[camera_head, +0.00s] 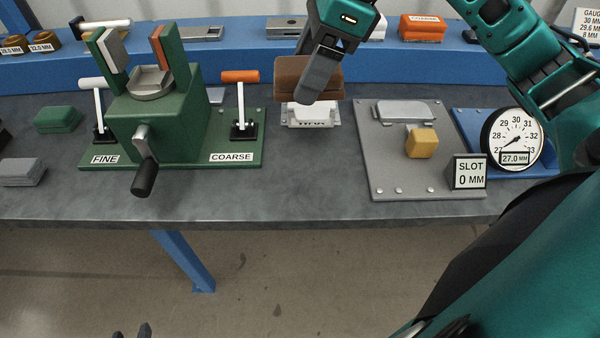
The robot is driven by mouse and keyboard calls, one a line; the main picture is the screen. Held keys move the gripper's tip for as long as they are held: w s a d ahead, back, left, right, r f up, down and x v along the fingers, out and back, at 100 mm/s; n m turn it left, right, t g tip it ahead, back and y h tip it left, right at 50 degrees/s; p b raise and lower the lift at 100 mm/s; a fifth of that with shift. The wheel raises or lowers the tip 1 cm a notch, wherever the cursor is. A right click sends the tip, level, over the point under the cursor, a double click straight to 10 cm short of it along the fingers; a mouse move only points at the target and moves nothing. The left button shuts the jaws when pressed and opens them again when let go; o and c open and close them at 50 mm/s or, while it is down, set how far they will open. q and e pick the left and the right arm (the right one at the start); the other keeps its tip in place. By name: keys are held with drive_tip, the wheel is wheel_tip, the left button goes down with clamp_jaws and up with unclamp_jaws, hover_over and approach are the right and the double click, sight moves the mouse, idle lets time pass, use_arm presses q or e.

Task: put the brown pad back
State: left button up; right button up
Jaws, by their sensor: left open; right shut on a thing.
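The brown pad (288,68) is held in the air above a small white labelled stand (312,116) on the grey bench top. My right gripper (314,88) comes down from the top of the view and is shut on the pad. Its finger covers the pad's middle. The pad's lower edge overlaps the stand in the picture, and I cannot tell how large the gap is.
A green vise (160,120) with a crank and toggle levers stands left of the stand. Right are a grey plate (385,165) with a yellow block (421,143) and a dial gauge (513,139). A blue shelf (235,58) behind holds an orange block (422,27).

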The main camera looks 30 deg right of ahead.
drive_tip(key=shift+f, duration=0.45)
drive_tip(key=b, duration=0.2)
hover_over(299, 178)
drive_tip(key=d, duration=0.1)
drive_tip(key=f, duration=1.4)
drive_tip(key=shift+s+d+f, duration=0.1)
drive_tip(key=shift+s+f, duration=0.15)
drive_tip(key=shift+s, duration=0.05)
wheel_tip(299, 178, down, 4)
drive_tip(key=shift+f, duration=0.1)
drive_tip(key=shift+f+b, duration=0.35)
drive_tip(key=shift+b, duration=0.25)
drive_tip(key=o, duration=1.1)
drive_tip(key=shift+r, duration=0.1)
drive_tip(key=shift+c, duration=0.2)
